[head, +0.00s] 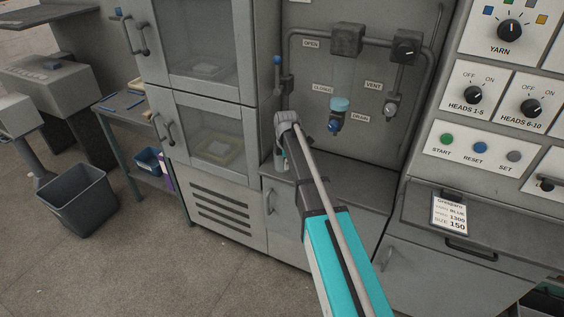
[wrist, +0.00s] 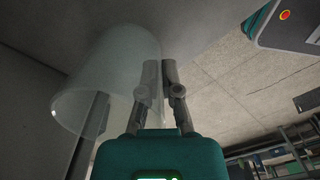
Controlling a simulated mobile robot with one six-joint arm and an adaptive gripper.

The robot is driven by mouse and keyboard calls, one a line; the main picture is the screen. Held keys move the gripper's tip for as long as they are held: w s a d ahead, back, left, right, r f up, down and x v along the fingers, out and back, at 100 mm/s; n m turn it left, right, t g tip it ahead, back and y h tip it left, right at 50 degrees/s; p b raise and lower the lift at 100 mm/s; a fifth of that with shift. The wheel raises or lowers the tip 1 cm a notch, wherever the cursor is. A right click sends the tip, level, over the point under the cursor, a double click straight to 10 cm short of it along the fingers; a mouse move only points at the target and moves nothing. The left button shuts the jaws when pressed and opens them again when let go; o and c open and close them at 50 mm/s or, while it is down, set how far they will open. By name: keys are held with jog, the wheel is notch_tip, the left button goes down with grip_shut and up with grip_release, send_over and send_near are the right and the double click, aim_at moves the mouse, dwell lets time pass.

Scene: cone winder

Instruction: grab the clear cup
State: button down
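The clear cup (wrist: 100,80) is large and close on the left of the wrist view, see-through and tilted. My gripper (wrist: 160,70) has its two fingertips almost together at the cup's right edge. The left finger overlaps the cup and the right finger lies just outside it, so the fingers look shut on its thin wall. The exact contact is hard to see. In the head view my arm reaches toward the cabinet front, and the gripper and cup are mostly hidden behind my wrist.
A pipe panel with a drain bowl (head: 340,104) of blue liquid is right of my wrist. A grey ledge (head: 345,190) lies below it. Glass-door cabinets (head: 210,135) stand to the left, a switch panel (head: 490,100) to the right. A dark bin (head: 78,200) is on the floor.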

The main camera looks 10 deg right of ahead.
jog(key=shift+r, duration=0.2)
jog(key=shift+r+p, duration=0.75)
jog(key=shift+p, duration=0.2)
jog(key=s+d+r+p, duration=0.2)
jog(key=s+r+p, duration=0.9)
jog(key=s, duration=0.3)
